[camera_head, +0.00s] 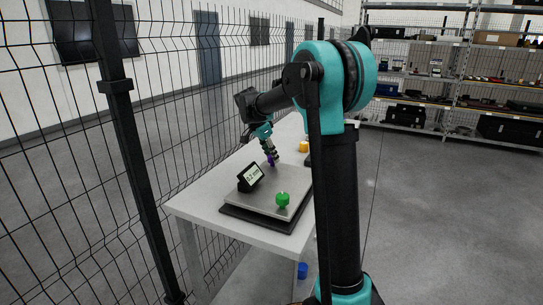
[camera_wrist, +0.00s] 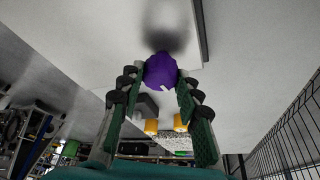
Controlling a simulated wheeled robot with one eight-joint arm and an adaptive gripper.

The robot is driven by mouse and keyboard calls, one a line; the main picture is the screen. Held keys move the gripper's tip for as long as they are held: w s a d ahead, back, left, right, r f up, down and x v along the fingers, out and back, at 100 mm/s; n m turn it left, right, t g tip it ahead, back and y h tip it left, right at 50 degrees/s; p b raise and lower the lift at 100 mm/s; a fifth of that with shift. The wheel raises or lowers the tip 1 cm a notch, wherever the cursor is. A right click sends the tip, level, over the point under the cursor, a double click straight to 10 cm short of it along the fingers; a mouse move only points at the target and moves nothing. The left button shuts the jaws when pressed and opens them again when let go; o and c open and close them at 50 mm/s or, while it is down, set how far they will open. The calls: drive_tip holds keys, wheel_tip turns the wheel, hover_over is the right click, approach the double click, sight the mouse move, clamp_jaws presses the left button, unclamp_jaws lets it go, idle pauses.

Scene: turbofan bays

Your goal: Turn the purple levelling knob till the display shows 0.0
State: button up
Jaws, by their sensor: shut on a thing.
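The purple levelling knob (camera_head: 270,161) stands at the back of a light metal plate on the table. My gripper (camera_head: 271,155) comes down on it from above. In the wrist view the purple knob (camera_wrist: 161,71) sits between the fingertips of my gripper (camera_wrist: 160,80), which is shut on it. A small pale mark shows on the knob's near edge. The display (camera_head: 250,176) stands tilted on the plate's left side, in a black housing. It shows dark digits on a pale screen, too small to read surely.
A green knob (camera_head: 282,199) stands at the plate's front right. The plate lies on a dark base (camera_head: 252,219) on the white table (camera_head: 190,203). A yellow object (camera_head: 303,147) is farther back. A blue object (camera_head: 302,270) is low beside the table. Wire fencing (camera_head: 60,190) runs close on the left.

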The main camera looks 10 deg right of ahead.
drive_tip(key=shift+w+m+g, duration=0.1)
drive_tip(key=shift+m+g, duration=0.3)
drive_tip(key=shift+m, duration=0.8)
drive_tip(key=o, duration=1.1)
drive_tip(key=shift+o, duration=0.2)
drive_tip(key=shift+r, duration=0.1)
drive_tip(key=w+v, duration=0.1)
drive_tip(key=v, duration=1)
drive_tip(key=shift+s+a+r, duration=0.35)
drive_tip(key=shift+s, duration=0.15)
drive_tip(key=shift+s, duration=0.15)
